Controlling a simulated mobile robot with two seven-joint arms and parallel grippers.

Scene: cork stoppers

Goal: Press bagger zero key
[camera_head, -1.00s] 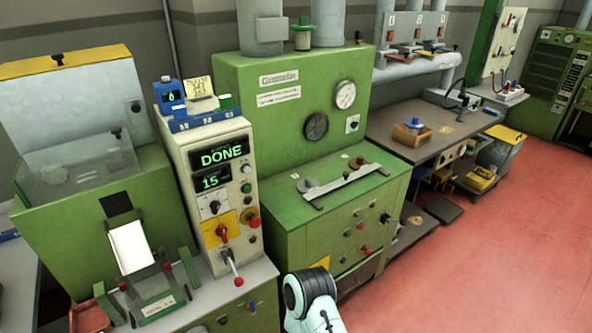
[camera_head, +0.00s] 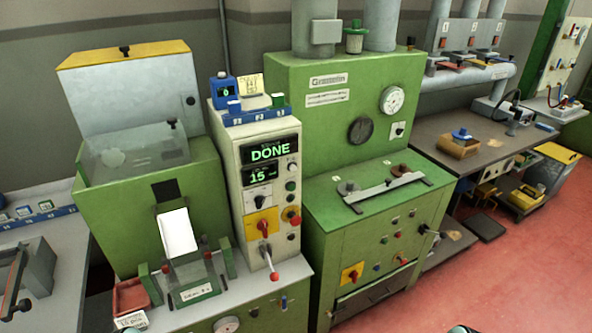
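The green machine (camera_head: 130,205) on the left has a clear hood and a white bag-like sheet (camera_head: 177,232) at its front; I take it to be the bagger. Its cream control panel (camera_head: 241,188) stands beside it. Small buttons (camera_head: 290,186) run down the panel's right side; I cannot read which is a zero key. A red switch (camera_head: 263,227) sits on a yellow plate, with a red-tipped lever (camera_head: 274,274) below.
A small blue device (camera_head: 224,91) showing 0 sits on top of the panel beside a yellow note (camera_head: 250,84). A red tray (camera_head: 131,297) is at the machine's front left. A second green machine (camera_head: 378,225) stands close on the right. The red floor (camera_head: 535,265) is clear at right.

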